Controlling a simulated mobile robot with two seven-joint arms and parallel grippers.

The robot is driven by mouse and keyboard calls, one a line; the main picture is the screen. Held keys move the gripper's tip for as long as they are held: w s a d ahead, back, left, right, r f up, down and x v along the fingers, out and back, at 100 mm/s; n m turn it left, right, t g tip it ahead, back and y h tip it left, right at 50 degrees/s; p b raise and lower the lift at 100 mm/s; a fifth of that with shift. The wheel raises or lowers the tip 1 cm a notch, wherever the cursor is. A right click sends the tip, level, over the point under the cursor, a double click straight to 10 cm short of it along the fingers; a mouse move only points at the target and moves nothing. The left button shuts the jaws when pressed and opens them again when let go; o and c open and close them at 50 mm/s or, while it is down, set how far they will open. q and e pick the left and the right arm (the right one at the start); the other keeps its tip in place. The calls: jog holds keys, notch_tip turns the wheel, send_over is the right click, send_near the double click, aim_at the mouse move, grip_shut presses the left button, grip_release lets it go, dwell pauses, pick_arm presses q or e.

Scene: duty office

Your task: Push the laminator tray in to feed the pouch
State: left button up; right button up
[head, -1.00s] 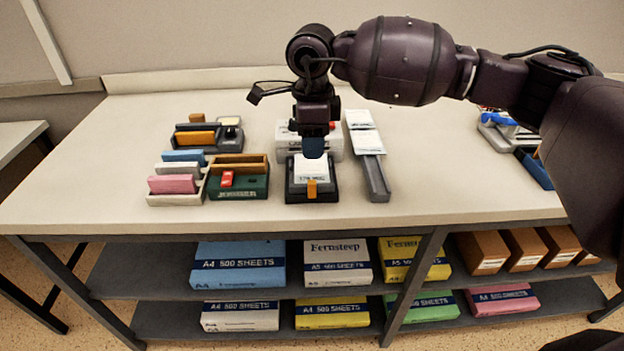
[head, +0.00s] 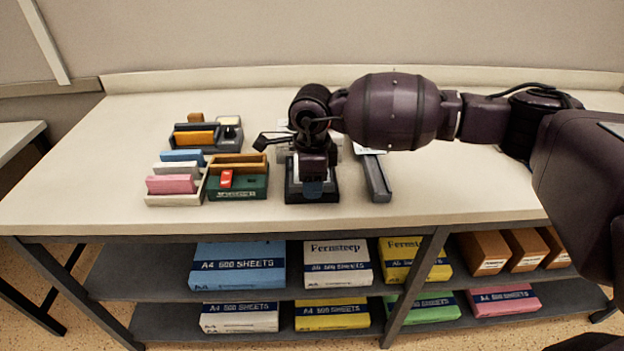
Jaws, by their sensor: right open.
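The laminator tray (head: 327,197) is a dark tray at the front middle of the table, mostly hidden under my right gripper. A sliver of the white pouch (head: 291,174) shows at the left of the gripper. The orange tab on the tray is hidden. The white laminator body behind the tray is largely covered by my arm. My right gripper (head: 313,188) is open and points down, low over the front part of the tray. I cannot tell whether it touches the tray. My left gripper is not in view.
A grey rail-like holder (head: 377,182) stands close to the right of the tray. A green box (head: 238,187) with a red item and a sorter (head: 172,198) with coloured blocks stand to the left. The table (head: 450,190) is clear at the right front.

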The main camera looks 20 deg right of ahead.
jog(key=shift+c, duration=0.2)
grip_shut()
jog(key=shift+w+d, duration=0.1)
jog(key=shift+w, duration=0.15)
jog(key=w, duration=0.1)
jog(key=w+b, duration=0.1)
jog(key=w, duration=0.1)
jog(key=shift+d+f+b, duration=0.2)
jog(key=shift+d+b, duration=0.1)
jog(key=shift+d, duration=0.1)
jog(key=shift+r, duration=0.25)
jog(key=shift+o, duration=0.2)
grip_release()
